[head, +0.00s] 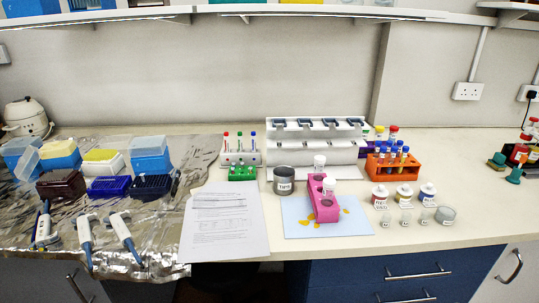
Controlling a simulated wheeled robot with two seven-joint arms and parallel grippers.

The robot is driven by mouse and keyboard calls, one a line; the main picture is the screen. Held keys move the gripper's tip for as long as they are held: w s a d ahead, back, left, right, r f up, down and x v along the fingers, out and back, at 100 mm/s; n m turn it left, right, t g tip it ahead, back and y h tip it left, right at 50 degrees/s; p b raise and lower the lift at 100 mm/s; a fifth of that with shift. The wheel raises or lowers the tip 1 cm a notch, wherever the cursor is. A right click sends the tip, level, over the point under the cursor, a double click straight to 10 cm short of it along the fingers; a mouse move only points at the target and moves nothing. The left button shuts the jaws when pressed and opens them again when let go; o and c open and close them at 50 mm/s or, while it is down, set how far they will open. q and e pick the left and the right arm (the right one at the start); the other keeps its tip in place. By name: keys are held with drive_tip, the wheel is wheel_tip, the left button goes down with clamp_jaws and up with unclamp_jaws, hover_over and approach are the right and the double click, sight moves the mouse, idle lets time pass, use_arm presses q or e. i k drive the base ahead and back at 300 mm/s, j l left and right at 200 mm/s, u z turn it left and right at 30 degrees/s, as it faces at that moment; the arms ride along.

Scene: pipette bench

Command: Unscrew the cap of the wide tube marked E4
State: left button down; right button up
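A pink rack (323,212) stands on a light blue mat at the middle of the bench. Two wide tubes with white caps stand upright in it, a far tube (319,163) and a near tube (328,188). Their labels are too small to read, so I cannot tell which one is marked E4. Both caps appear to be on. Neither of my grippers shows in the head view.
The light blue mat (295,228) has yellow spots. A dark grey pot (284,181) stands left of the pink rack, papers (225,222) farther left. An orange tube rack (388,172) and several small jars (404,194) stand to the right. Pipettes (85,232) lie on foil.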

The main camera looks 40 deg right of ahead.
sight(318, 168)
drive_tip(key=z, duration=1.55)
